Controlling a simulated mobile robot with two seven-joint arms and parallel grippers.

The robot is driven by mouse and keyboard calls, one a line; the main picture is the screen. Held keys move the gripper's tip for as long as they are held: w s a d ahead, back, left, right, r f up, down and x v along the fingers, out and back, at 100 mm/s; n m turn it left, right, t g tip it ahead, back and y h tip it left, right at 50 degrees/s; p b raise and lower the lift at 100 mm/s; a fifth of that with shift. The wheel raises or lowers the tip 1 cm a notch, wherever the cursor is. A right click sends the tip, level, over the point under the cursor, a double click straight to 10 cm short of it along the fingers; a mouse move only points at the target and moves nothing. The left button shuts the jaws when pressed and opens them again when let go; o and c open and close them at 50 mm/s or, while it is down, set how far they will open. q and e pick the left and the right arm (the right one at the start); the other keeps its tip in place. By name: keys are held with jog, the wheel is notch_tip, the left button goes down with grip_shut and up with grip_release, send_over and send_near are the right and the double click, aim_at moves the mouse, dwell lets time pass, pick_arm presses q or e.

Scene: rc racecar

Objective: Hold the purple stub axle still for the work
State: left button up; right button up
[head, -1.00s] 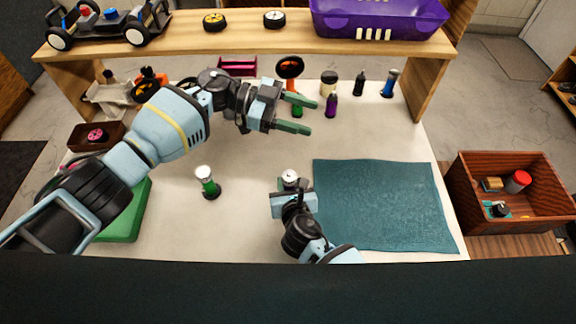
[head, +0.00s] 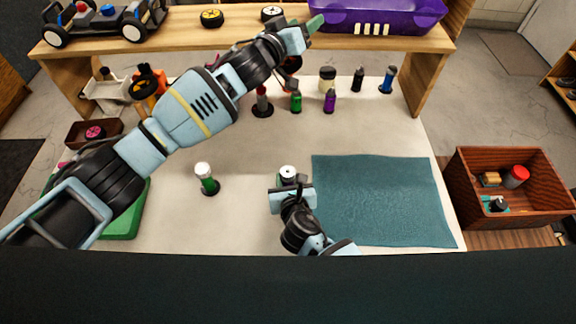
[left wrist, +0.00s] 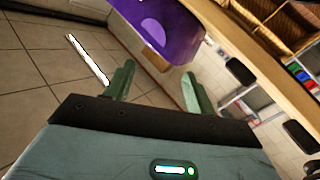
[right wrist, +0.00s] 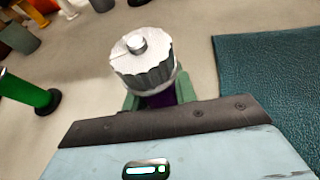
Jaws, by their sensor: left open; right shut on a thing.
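The purple stub axle (right wrist: 160,99) stands between the fingers of my right gripper (right wrist: 158,95); a ribbed silver cap (right wrist: 142,68) with a small stud sits on its top. In the head view my right gripper (head: 290,188) is shut on it at the left edge of the teal mat, and only its pale top (head: 287,172) shows well. Its lower end is hidden by the gripper. My left gripper (head: 315,25) is open and empty, raised at the back shelf beside the purple crate; its spread fingers (left wrist: 156,88) show in the left wrist view.
The teal mat (head: 380,200) lies bare on the right. A green post with a white top (head: 205,178) stands left of centre. Several coloured bottles and tools stand along the back. The purple crate (head: 410,12) and a car chassis (head: 100,22) are on the shelf. A wooden box (head: 530,215) stands right.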

pick_arm(q)
notch_tip(320, 180, down, 5)
jog(key=s+n+g+y, duration=0.1)
jog(key=n+g+y, duration=0.2)
jog(key=n+y, duration=0.1)
jog(key=m+g+y, duration=0.2)
jog(key=g+y, duration=0.4)
jog(key=g, duration=0.6)
send_near(288, 170)
notch_tip(288, 170, down, 9)
